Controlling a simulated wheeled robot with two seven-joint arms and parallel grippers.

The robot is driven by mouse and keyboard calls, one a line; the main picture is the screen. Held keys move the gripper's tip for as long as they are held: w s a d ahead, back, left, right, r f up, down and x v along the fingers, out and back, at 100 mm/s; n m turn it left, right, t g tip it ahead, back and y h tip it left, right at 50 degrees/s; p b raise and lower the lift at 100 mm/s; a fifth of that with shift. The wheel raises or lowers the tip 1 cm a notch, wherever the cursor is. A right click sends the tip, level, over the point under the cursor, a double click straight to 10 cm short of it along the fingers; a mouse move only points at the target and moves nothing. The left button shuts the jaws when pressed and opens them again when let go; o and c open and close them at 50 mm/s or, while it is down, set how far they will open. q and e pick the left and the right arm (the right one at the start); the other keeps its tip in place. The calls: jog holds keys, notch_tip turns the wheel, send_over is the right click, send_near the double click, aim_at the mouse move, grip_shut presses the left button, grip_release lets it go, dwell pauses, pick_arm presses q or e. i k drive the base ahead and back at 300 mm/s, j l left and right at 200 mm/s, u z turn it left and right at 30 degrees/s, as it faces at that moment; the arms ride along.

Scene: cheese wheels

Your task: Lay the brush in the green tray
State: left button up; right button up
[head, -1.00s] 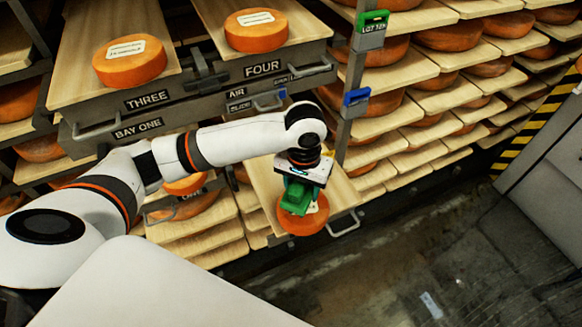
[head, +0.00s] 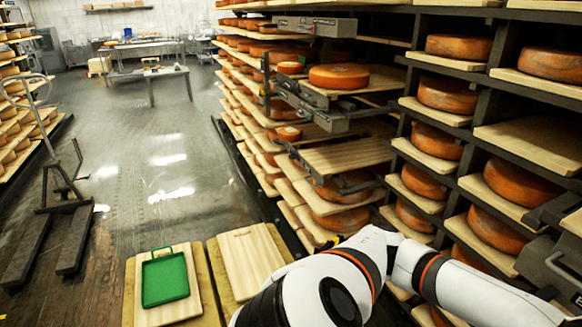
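The green tray (head: 165,278) lies on a pale wooden board at the lower left of the head view. It is flat and looks empty, with a thin green handle loop at its far edge. One of my white arms rises from the bottom middle and reaches out to the right edge. Its gripper is outside the picture. My other gripper is not in view either. I see no brush in this view.
A bare wooden board (head: 252,262) lies right of the tray's board (head: 172,312). Racks of cheese wheels (head: 340,77) fill the right side, with some shelves pulled out. A wheeled trolley (head: 60,200) stands at left. The wet floor (head: 150,180) between is clear.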

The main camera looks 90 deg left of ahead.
aim_at(166, 285)
jog(key=j+u, duration=0.1)
jog(key=u, duration=0.3)
jog(key=k+j+u, duration=0.1)
jog(key=u, duration=0.35)
jog(key=j+u, duration=0.2)
jog(key=u, duration=0.2)
jog(key=j+u, duration=0.15)
jog(key=u, duration=0.3)
jog(key=j+u, duration=0.1)
jog(key=u, duration=0.3)
jog(key=i+j+u, duration=0.35)
jog(key=j, duration=0.15)
jog(key=i+j+u, duration=0.3)
jog(key=j, duration=0.15)
jog(key=i+j, duration=0.1)
jog(key=j, duration=0.15)
